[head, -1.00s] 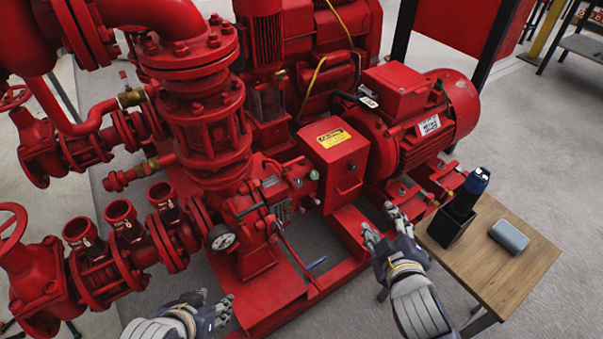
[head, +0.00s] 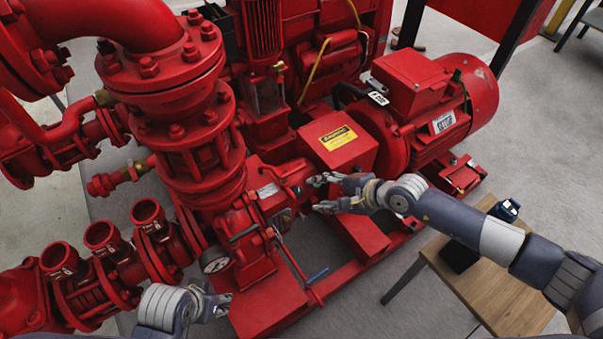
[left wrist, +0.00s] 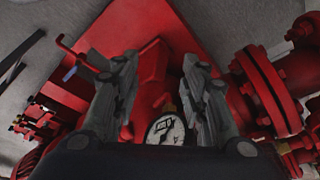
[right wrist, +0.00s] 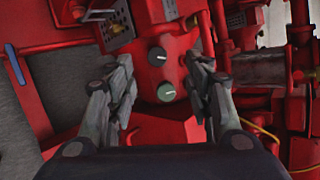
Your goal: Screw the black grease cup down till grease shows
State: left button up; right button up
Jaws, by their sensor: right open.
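In the right wrist view, a small round black cap (right wrist: 157,56), which looks like the black grease cup, sits on the red pump housing. A grey-green cap (right wrist: 166,92) sits close beside it, nearer my wrist. Each has a pale line across its top. My right gripper (head: 316,194) is open and empty, its fingers spread on either side of the caps; contact cannot be seen. No grease can be made out. My left gripper (head: 222,300) is open and empty, low in front of the pump. A white dial gauge (left wrist: 165,130) shows between its fingers in the left wrist view.
A red box with a yellow label (head: 338,138) stands right behind my right gripper. A red motor (head: 440,110) is beyond it. A wooden table (head: 500,285) with a black holder (head: 460,256) is at right. A blue-tipped lever (head: 317,276) sticks out below.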

aim_at(300, 192)
jog(key=shift+n+h, duration=0.3)
jog(key=x, duration=0.1)
jog(key=b+x, duration=0.1)
jog(key=x, duration=0.1)
jog(key=d+x, duration=0.1)
jog(key=x, duration=0.1)
jog(key=shift+w+f, duration=0.15)
jog(key=shift+f, duration=0.15)
jog(key=b+x, duration=0.1)
jog(key=x, duration=0.3)
jog(key=shift+b, duration=0.35)
pick_arm(q)
jog(key=shift+v, duration=1.75)
pick_arm(e)
jog(key=shift+x, duration=0.8)
pick_arm(q)
jog(key=shift+a, duration=0.1)
pick_arm(e)
jog(key=shift+r, duration=0.1)
jog(key=c, duration=1)
